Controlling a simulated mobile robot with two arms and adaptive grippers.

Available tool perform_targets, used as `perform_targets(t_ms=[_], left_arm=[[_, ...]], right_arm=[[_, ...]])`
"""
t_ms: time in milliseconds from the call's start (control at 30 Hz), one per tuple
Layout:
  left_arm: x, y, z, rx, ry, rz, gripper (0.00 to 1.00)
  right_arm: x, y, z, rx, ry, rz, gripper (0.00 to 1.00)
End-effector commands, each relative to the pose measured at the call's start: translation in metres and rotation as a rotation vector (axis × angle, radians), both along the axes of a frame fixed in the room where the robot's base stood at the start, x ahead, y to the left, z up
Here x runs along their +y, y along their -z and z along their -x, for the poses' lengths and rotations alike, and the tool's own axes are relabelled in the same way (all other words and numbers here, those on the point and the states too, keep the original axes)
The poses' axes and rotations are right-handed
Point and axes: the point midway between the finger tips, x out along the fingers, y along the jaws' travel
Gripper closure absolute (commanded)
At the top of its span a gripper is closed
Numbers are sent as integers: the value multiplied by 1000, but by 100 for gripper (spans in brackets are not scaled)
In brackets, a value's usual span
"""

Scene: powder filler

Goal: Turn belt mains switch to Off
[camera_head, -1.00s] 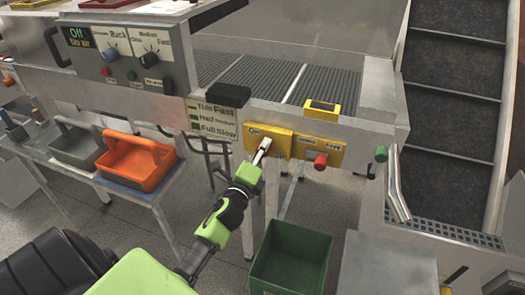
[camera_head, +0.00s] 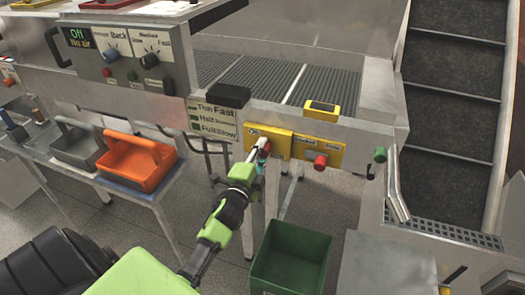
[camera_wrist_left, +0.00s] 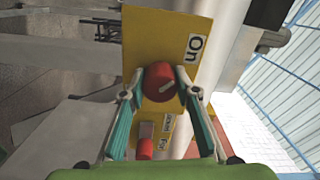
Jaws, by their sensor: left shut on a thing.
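The belt mains switch is a red knob (camera_head: 264,146) on a yellow panel (camera_head: 282,142) at the front of the conveyor. My left gripper (camera_head: 261,151) reaches up to the panel from below. In the left wrist view my left gripper (camera_wrist_left: 163,88) has a finger on each side of the knob and is shut on it. My right gripper is not in view.
A red button (camera_head: 320,162) on another yellow plate is close to the right of the switch. A green knob (camera_head: 381,154) is farther right. A green bin (camera_head: 290,258) stands below. An orange tray (camera_head: 137,165) is on a side table at the left.

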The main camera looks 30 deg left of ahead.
Motion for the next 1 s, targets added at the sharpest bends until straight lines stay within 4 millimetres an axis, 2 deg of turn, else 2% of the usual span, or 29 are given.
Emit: perform_targets(t_ms=[367,400,433,800,867,1000], left_arm=[[0,1,0,0,-1,7,92],[0,1,0,0,-1,7,61],[0,1,0,0,-1,7,55],[-1,1,2,0,0,4,55],[-2,1,6,1,0,4,55],[-6,2,26,2,0,5,55]], right_arm=[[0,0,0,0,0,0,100],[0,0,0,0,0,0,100],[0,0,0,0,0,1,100],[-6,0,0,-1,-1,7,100],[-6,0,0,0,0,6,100],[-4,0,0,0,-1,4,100]])
